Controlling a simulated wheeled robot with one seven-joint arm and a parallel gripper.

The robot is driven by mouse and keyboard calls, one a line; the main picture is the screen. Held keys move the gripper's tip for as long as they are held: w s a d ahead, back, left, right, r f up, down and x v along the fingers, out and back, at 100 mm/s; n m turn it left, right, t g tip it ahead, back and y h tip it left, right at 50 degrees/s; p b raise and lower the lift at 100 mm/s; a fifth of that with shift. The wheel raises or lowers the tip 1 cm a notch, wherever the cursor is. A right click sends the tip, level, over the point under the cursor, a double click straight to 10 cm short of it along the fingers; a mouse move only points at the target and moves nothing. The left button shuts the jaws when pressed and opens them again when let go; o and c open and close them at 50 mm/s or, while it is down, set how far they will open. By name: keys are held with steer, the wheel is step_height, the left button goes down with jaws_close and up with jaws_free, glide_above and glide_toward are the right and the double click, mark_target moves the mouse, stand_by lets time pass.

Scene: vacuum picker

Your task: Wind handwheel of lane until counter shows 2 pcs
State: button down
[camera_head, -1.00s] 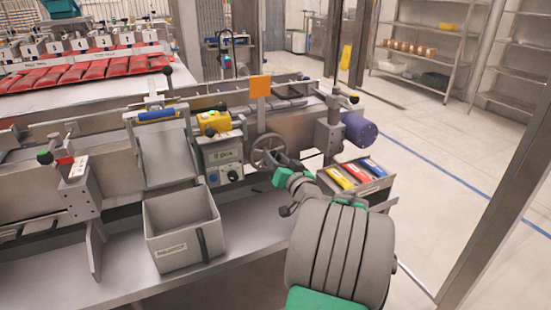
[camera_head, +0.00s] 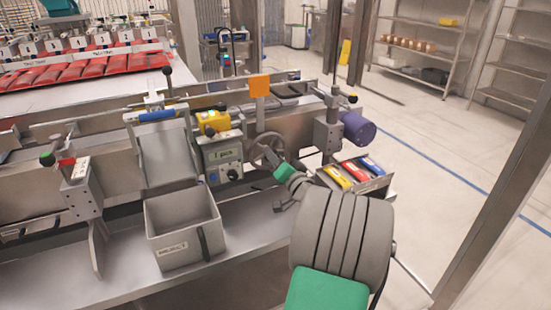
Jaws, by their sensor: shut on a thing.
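The grey spoked handwheel (camera_head: 266,148) is on the front of the lane, right of the counter box. My gripper (camera_head: 274,160) is at the lower right of the wheel's rim. It is shut on the handwheel's grip, which is mostly hidden behind my fingers. The counter box (camera_head: 223,158) has a small greenish display; its digits are too small to read. My arm reaches in from the lower right.
A grey bin (camera_head: 183,230) stands below a sloped chute (camera_head: 166,156) on the left. A tray of yellow, red and blue items (camera_head: 373,166) and a purple cylinder (camera_head: 358,127) are right of the wheel. An orange plate (camera_head: 259,86) rises above it.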

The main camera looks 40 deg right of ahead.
steer(key=c, duration=0.9)
jaws_free()
steer(key=shift+o, duration=0.2)
steer(key=shift+s, duration=0.1)
steer(key=v, duration=0.7)
steer(key=shift+s, duration=0.3)
steer(key=shift+a, duration=0.15)
